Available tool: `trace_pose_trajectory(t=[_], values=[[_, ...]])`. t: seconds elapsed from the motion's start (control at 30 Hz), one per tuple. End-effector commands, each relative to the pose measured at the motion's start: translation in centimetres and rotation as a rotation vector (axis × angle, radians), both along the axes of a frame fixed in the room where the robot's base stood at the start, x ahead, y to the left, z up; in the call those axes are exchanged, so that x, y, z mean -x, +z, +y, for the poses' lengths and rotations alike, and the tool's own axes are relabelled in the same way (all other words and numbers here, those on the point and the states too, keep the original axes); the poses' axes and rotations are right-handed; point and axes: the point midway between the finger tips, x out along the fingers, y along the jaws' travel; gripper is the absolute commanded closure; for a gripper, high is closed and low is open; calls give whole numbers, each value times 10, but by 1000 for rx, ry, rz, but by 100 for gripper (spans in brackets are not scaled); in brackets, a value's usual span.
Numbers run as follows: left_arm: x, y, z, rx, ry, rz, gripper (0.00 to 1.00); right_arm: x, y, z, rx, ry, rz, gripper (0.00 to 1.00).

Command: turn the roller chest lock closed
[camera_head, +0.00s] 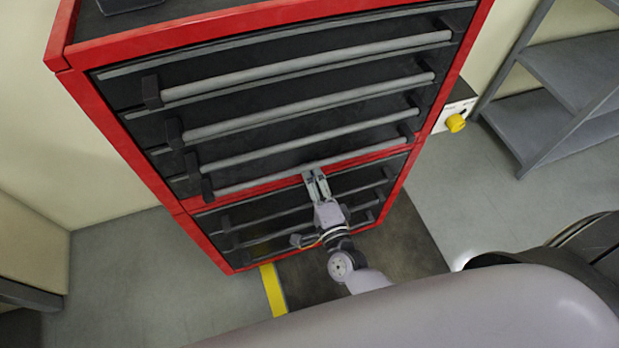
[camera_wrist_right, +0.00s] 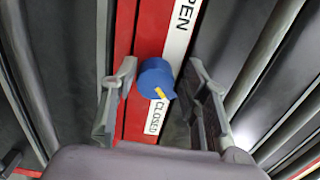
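The red and black roller chest (camera_head: 110,120) stands before me in the head view. Its lock, a blue round knob (camera_wrist_right: 154,77) with a yellow pointer, sits on the red strip beside a white label reading OPEN and CLOSED. The pointer slants down and right in the right wrist view, toward the CLOSED end. My right gripper (camera_head: 314,172) is at the red strip between the upper and lower drawers. In the right wrist view its fingers (camera_wrist_right: 162,68) are apart on either side of the knob, with gaps showing. The knob is hidden in the head view. My left gripper is out of view.
Long grey drawer handles (camera_head: 310,65) stick out above and below my right gripper. A yellow knob (camera_head: 456,123) on a panel is right of the chest. Grey shelves (camera_head: 560,90) stand at the right. A yellow stripe (camera_head: 272,290) marks the floor.

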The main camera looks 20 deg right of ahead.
Motion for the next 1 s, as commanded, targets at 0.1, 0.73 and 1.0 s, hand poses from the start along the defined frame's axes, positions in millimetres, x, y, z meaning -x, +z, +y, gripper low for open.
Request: trace_pose_trajectory(t=[0.1,0.73,1.0], values=[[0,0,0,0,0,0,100,0,-1,-1,1,-2,1,49],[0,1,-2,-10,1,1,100,53,-3,-4,4,-2,8,49],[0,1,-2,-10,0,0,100,104,-1,-5,3,-2,5,49]])
